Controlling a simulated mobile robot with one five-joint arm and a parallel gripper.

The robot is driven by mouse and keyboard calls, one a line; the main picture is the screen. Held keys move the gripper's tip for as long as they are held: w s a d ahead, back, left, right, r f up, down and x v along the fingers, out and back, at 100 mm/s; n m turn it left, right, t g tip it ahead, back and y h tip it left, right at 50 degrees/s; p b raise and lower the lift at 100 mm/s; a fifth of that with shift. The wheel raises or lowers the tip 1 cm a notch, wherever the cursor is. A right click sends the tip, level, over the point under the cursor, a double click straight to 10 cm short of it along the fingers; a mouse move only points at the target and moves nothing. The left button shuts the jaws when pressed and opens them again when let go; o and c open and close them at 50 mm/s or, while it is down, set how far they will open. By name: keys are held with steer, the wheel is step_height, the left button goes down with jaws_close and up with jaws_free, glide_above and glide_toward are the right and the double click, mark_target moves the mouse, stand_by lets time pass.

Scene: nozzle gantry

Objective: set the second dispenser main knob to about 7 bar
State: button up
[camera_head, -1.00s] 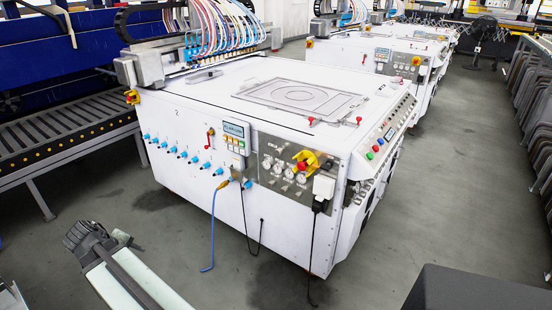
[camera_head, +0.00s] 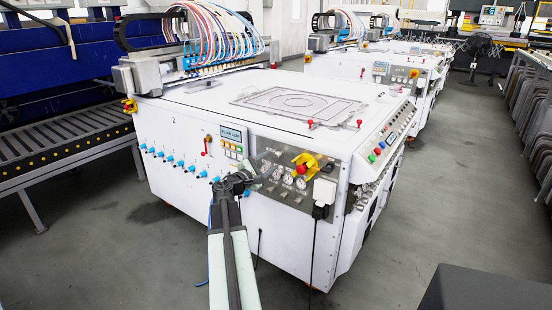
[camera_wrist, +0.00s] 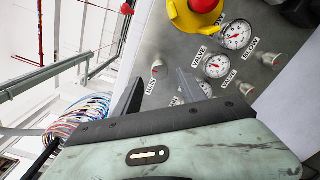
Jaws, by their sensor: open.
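The white dispenser (camera_head: 285,225) marked 2 carries a grey metal panel with knobs and gauges. In the wrist view, a small silver knob (camera_wrist: 156,67) sits beside a label reading MAIN (camera_wrist: 151,86). A second, partly hidden label starting MA (camera_wrist: 175,101) is lower, beside my jaw. My gripper (camera_wrist: 159,79) is open and empty, its jaws pointing at the panel with the silver knob seen between and beyond their tips. In the head view my gripper (camera_head: 264,167) covers the panel's left part. A partly hidden gauge (camera_wrist: 205,88) sits behind the right jaw; its reading is unclear.
Gauges (camera_wrist: 237,34) and more silver knobs with VALVE and BLOW labels lie to the right. A red and yellow switch (camera_head: 302,168) sticks out from the panel. Blue fittings (camera_head: 180,162) line the machine's side at left.

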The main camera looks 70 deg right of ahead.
mark_target(275, 157)
steer(key=x, duration=0.5)
steer(key=shift+d, duration=0.2)
jaws_close()
steer(key=shift+s+d, duration=0.1)
steer(key=shift+d, duration=0.05)
steer(key=shift+a+m, duration=0.2)
steer(key=shift+m, duration=0.1)
steer(key=m, duration=0.3)
steer(key=shift+m, duration=0.3)
steer(key=m, duration=0.6)
steer(key=shift+m, duration=0.4)
